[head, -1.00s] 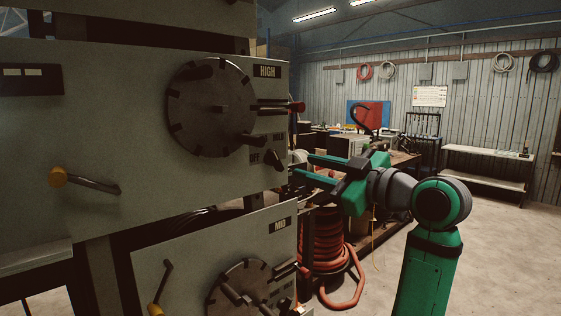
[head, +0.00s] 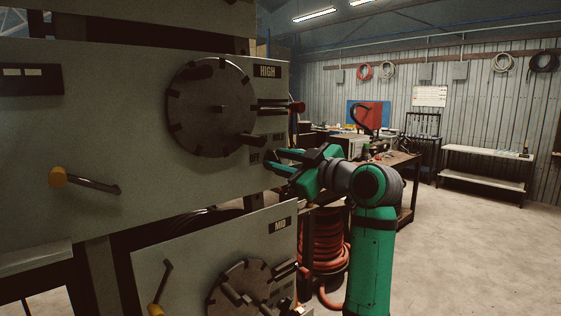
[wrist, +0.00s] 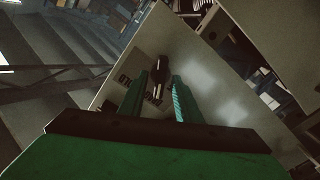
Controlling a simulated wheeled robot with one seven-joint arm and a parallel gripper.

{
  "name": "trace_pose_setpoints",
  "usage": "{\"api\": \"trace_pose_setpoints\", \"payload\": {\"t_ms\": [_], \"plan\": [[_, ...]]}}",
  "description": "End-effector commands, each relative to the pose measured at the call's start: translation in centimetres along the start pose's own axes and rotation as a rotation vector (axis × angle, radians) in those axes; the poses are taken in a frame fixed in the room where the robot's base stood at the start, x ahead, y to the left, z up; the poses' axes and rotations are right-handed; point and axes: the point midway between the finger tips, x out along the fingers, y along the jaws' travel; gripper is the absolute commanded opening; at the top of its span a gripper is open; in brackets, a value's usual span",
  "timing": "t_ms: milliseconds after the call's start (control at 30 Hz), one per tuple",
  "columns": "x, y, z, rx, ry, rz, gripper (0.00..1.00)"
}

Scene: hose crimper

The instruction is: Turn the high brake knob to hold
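The small black brake knob (wrist: 157,62) is on the grey panel marked HIGH (head: 100,140). In the wrist view my gripper (wrist: 166,78) shows nothing held. In the head view the fingertips mostly cover the knob, so I cannot tell its setting or whether they touch it.
A large notched dial (head: 210,115) and a red-tipped lever (head: 297,107) sit above the knob. Open floor lies right.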

Motion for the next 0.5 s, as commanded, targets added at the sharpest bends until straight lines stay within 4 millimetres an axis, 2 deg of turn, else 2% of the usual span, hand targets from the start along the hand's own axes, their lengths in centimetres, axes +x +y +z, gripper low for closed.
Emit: {"api": "trace_pose_setpoints", "payload": {"t_ms": [100, 200, 233, 500], "plan": [[-0.01, -0.01, -0.01, 0.000, 0.000, 0.000, 0.28], [-0.02, -0.01, -0.01, 0.000, 0.000, 0.000, 0.04], [-0.02, -0.01, -0.01, 0.000, 0.000, 0.000, 0.02], [-0.03, -0.01, -0.01, 0.020, 0.000, -0.001, 0.02]]}}
